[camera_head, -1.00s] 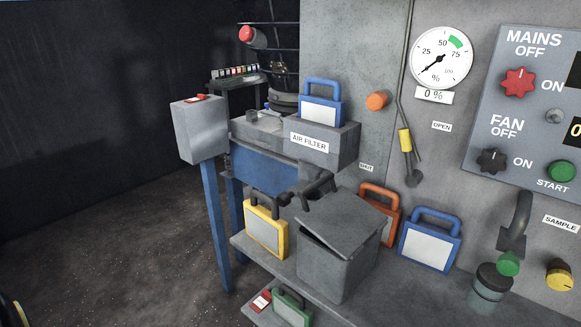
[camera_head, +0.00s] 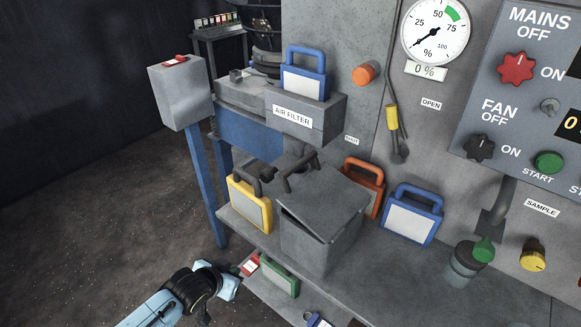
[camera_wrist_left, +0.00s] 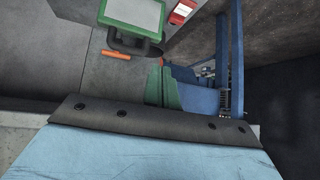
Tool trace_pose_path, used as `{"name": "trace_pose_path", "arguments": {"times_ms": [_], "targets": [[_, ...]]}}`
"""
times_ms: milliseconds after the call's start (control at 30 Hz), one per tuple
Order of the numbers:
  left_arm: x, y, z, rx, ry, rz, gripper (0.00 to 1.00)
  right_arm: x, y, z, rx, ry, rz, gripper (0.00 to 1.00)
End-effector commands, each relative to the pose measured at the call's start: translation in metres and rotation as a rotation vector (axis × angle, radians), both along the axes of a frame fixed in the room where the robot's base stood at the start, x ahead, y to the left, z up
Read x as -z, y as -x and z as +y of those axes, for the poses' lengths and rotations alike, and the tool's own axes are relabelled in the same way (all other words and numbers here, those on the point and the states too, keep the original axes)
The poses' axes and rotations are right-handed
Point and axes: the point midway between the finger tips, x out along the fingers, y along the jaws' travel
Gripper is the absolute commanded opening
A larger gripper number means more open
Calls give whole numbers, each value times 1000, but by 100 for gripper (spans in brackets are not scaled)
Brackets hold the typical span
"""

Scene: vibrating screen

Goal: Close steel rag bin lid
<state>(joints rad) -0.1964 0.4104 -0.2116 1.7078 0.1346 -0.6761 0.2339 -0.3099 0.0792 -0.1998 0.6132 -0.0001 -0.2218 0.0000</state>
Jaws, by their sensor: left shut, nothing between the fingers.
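The grey steel rag bin (camera_head: 305,245) stands on the bench shelf in the head view. Its flat lid (camera_head: 325,203) sits tilted over the top, with a dark gap under its front left edge. My left gripper (camera_head: 238,271) is low at the left, below and in front of the bin, beside the lower shelf. It is shut and empty, and clear of the bin and lid. Its green fingertips show in the left wrist view (camera_wrist_left: 164,88); the bin is not clearly identifiable there. My right gripper is not in view.
A green one (camera_head: 280,277) and a red-and-white item (camera_head: 250,265) are near my left gripper. A glass jar (camera_head: 463,264) is further right.

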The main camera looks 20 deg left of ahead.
Motion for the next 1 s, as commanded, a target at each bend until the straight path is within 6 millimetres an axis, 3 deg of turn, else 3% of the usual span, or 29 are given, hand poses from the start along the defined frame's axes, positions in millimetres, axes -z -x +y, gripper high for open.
{"name": "trace_pose_path", "arguments": {"times_ms": [33,200,300,400,500,600,767,1000], "targets": [[-58,-21,-4,24,13,-83,0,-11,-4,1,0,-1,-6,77],[-210,-49,-33,113,76,-296,0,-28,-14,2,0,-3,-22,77],[-284,-47,-52,180,114,-400,0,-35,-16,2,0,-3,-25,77],[-337,-38,-69,241,146,-474,0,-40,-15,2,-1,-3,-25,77],[-366,-30,-79,281,166,-515,0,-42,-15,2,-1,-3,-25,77],[-377,-29,-85,297,178,-531,0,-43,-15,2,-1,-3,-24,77],[-375,-43,-92,298,182,-535,0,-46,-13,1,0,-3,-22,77],[-364,-87,-110,298,181,-535,0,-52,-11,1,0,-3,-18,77]]}}
